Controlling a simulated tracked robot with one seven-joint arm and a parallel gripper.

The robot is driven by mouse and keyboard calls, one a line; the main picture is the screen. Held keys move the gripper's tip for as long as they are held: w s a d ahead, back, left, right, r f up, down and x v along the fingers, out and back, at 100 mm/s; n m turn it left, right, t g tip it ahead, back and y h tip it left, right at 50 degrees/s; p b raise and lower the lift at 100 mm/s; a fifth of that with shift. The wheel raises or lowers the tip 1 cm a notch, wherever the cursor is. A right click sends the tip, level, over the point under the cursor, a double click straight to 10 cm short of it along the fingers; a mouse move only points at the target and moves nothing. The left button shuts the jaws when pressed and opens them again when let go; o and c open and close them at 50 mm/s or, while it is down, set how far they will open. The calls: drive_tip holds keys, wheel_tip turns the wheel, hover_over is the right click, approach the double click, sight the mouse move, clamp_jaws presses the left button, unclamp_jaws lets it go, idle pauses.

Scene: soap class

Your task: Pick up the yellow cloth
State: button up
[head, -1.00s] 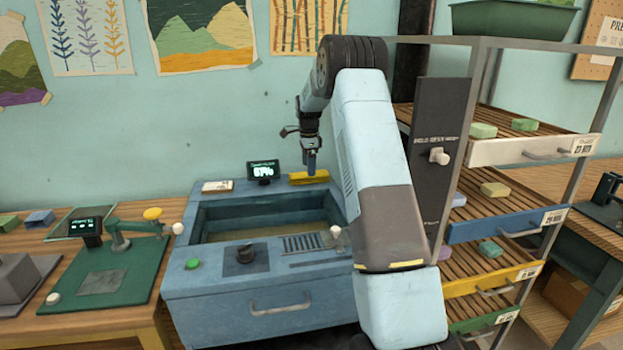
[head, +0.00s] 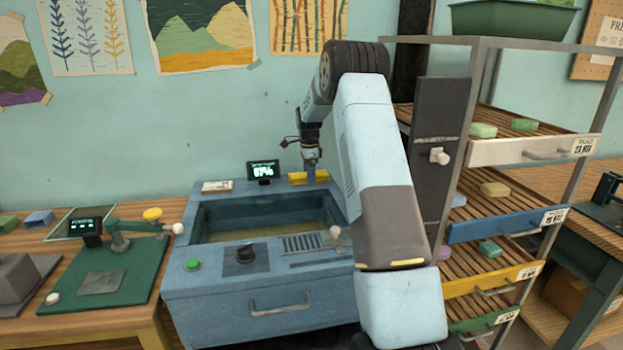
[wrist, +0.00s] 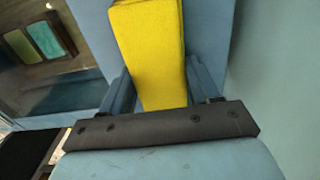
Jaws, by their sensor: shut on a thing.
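The yellow cloth (head: 319,176) is a folded strip on the back right rim of the blue vat (head: 215,190). In the wrist view the cloth (wrist: 149,45) runs from the top edge down between my two fingers. My gripper (head: 310,172) points down at the cloth, and in the wrist view my gripper (wrist: 160,88) is shut on it, one finger on each side. The cloth still appears to be at rim height; I cannot tell whether it touches the rim. Its near end is partly hidden by the dark bar of my gripper.
A rack (head: 520,148) with soap trays stands to the right. A green press (head: 110,265) is on the left table. The wall is close behind.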

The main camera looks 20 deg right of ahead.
drive_tip(key=shift+c, duration=1.2)
drive_tip(key=shift+r, duration=0.15)
drive_tip(key=shift+r, duration=0.3)
wheel_tip(320, 180, up, 2)
drive_tip(key=shift+r, duration=0.2)
drive_tip(key=s+d+r, duration=0.2)
drive_tip(key=s+r, duration=0.7)
drive_tip(key=s, duration=0.4)
drive_tip(key=shift+s+r, duration=0.4)
